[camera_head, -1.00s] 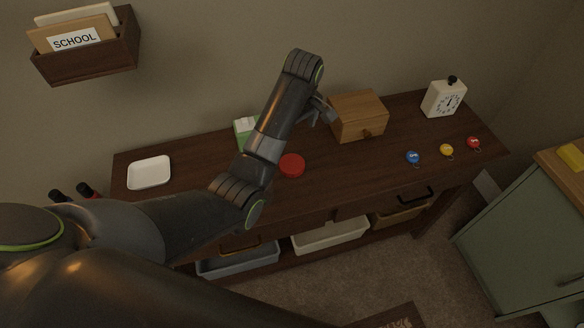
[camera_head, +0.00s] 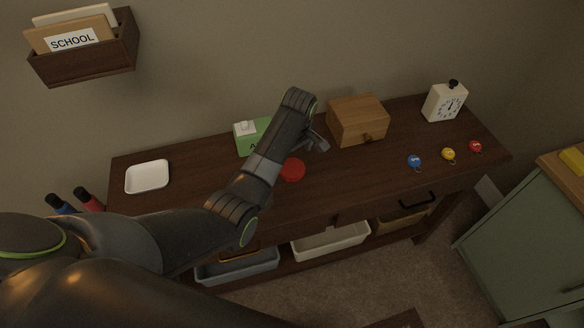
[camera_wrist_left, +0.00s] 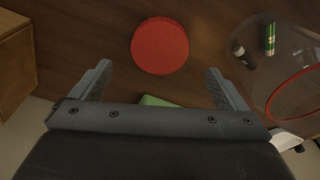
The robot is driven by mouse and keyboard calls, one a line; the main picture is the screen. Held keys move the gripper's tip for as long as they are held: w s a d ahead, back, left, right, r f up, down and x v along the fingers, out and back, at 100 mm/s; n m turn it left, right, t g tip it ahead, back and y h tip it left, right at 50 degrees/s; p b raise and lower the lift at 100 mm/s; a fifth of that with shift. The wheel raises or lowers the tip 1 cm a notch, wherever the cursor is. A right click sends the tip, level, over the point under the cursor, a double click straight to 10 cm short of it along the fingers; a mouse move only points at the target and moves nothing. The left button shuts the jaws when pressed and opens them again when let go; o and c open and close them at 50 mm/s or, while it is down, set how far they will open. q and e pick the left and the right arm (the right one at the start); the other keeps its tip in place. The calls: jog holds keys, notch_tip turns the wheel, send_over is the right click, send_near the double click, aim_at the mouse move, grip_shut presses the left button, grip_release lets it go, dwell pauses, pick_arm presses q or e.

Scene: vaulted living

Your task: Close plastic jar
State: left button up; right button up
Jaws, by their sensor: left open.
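A red round lid (camera_head: 292,170) lies on the dark wooden table, just below my left forearm in the head view. In the left wrist view the lid (camera_wrist_left: 160,46) is beyond and between the two fingertips, with nothing gripped. A clear jar with a red rim (camera_wrist_left: 272,100) shows at the right of that view, partly cut off by the frame; small black and green cylinders show through it. My arm hides the jar in the head view. My left gripper (camera_head: 320,143) is open and empty above the table, beside the wooden box. My right gripper is not in view.
A wooden box (camera_head: 357,121) stands close right of the gripper. A green carton (camera_head: 250,137) is behind the arm. The front middle of the table looks clear.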

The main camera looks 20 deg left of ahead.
aim_at(292, 168)
pick_arm(q)
jog(key=shift+f+p, duration=0.3)
jog(key=shift+f, duration=2.3)
jog(key=c, duration=1)
